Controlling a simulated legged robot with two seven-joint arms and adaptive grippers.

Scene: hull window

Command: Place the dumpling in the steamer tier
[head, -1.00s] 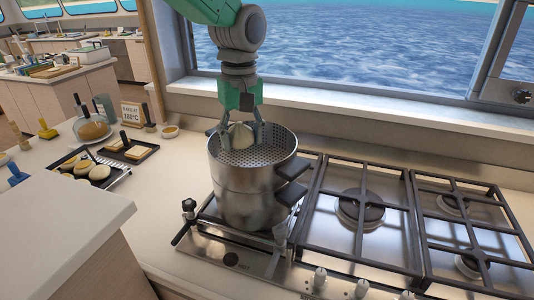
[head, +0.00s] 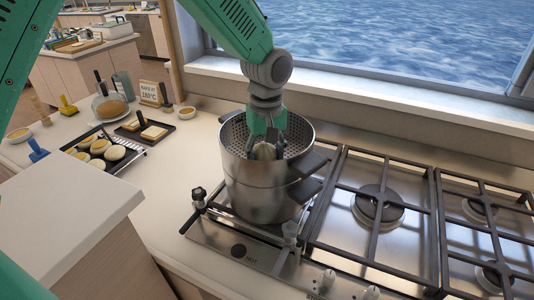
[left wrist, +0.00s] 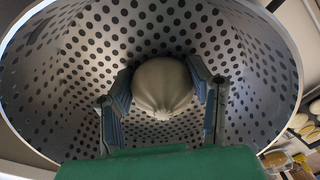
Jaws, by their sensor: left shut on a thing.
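The steamer tier (head: 233,138) is a metal pot with a perforated inside, standing on the left end of the stove. In the left wrist view its perforated wall and floor (left wrist: 75,75) surround the fingers. The dumpling (left wrist: 163,88) is pale and round with a pleated tip. My left gripper (head: 265,150) is shut on the dumpling, one finger on each side, inside the rim of the tier. In the head view the fingers and wall partly hide the dumpling (head: 264,152). I cannot tell whether the dumpling touches the floor. My right gripper is not in view.
The stove (head: 385,215) has black grates to the right of the pot. Dark side handles (head: 306,165) stick out from the pot's right. A tray of round buns (head: 98,150) and a smaller dark tray (head: 146,131) lie left. A window sill runs behind.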

